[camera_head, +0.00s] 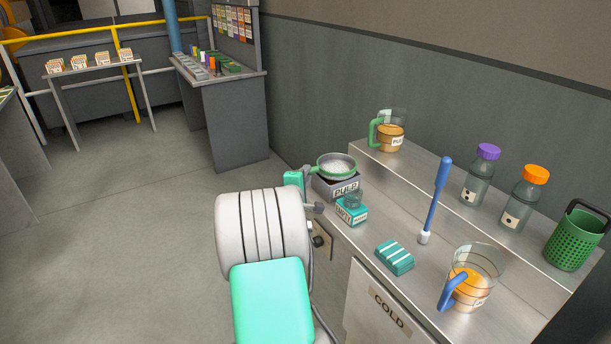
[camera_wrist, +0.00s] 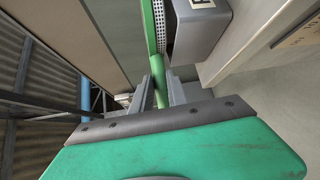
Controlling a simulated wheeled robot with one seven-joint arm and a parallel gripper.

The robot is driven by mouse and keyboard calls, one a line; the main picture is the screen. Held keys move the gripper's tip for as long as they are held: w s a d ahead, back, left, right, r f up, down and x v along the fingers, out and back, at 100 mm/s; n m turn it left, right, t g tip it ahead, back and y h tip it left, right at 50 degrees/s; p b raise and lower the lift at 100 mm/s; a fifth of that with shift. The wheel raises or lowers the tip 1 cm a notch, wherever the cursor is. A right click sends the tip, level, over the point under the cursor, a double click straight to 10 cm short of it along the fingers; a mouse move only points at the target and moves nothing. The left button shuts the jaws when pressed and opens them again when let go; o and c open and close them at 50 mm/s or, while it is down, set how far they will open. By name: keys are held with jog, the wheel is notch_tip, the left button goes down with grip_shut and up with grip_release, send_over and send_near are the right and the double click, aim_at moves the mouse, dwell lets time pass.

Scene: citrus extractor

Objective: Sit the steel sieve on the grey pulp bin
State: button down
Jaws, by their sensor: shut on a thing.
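The steel sieve (camera_head: 337,166), a mesh bowl with a green rim, is over the grey pulp bin (camera_head: 349,189), which is labelled PULP. In the head view the sieve looks roughly level, and its bottom is hidden by the bin. I cannot tell whether it rests on the bin or hangs just above it. In the wrist view my gripper (camera_wrist: 161,92) is shut on the sieve's green handle (camera_wrist: 149,35). The mesh (camera_wrist: 171,22) and the grey bin (camera_wrist: 200,30) show beyond it.
A teal striped block (camera_head: 394,257), a blue brush (camera_head: 433,205) and a jug (camera_head: 468,285) are further right. A raised shelf behind holds another jug (camera_head: 389,134), bottles and a green basket (camera_head: 575,238).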

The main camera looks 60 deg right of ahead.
jog(key=shift+f, duration=0.3)
jog(key=c, duration=1.2)
grip_release()
jog(key=shift+a, duration=0.1)
jog(key=v, duration=0.7)
jog(key=shift+a, duration=0.25)
jog(key=shift+s, duration=0.1)
